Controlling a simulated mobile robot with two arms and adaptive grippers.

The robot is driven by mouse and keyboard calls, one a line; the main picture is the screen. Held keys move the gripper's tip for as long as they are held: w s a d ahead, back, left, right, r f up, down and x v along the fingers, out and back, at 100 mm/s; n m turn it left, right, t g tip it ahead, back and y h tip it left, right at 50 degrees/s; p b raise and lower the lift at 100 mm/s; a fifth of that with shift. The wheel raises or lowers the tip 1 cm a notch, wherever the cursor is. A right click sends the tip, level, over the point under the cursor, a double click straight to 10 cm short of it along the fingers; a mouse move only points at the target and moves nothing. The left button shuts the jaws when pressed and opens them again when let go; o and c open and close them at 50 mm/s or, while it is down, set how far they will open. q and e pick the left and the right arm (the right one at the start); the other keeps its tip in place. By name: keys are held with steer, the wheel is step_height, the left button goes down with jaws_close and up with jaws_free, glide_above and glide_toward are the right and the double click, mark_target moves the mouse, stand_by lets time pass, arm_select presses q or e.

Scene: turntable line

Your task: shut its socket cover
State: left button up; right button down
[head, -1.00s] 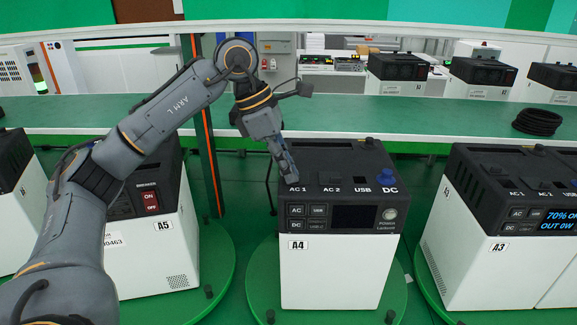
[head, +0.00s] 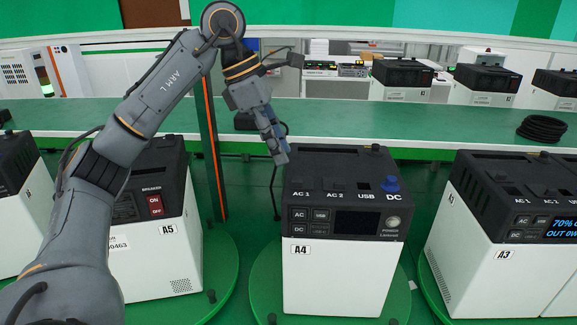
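The power unit labelled A4 (head: 335,278) stands in the centre of the head view, with a white body and a black top. Its top edge carries the labels AC 1, AC 2, USB and DC, and a blue piece (head: 391,185) sits at DC. The AC 1 and AC 2 places look dark and flat; I cannot make out their covers clearly. My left gripper (head: 280,152) points down at the rear left corner of A4's top, with its fingers close together and nothing visible between them. Whether it touches the unit is unclear. My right gripper is out of view.
A4 stands on a green round turntable (head: 262,287). Unit A5 (head: 155,265) is on the left, partly behind my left arm, and unit A3 (head: 490,270) is on the right.

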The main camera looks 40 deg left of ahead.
arm_select(q)
steer(key=shift+v, duration=2.75)
steer(key=shift+s+f, duration=0.1)
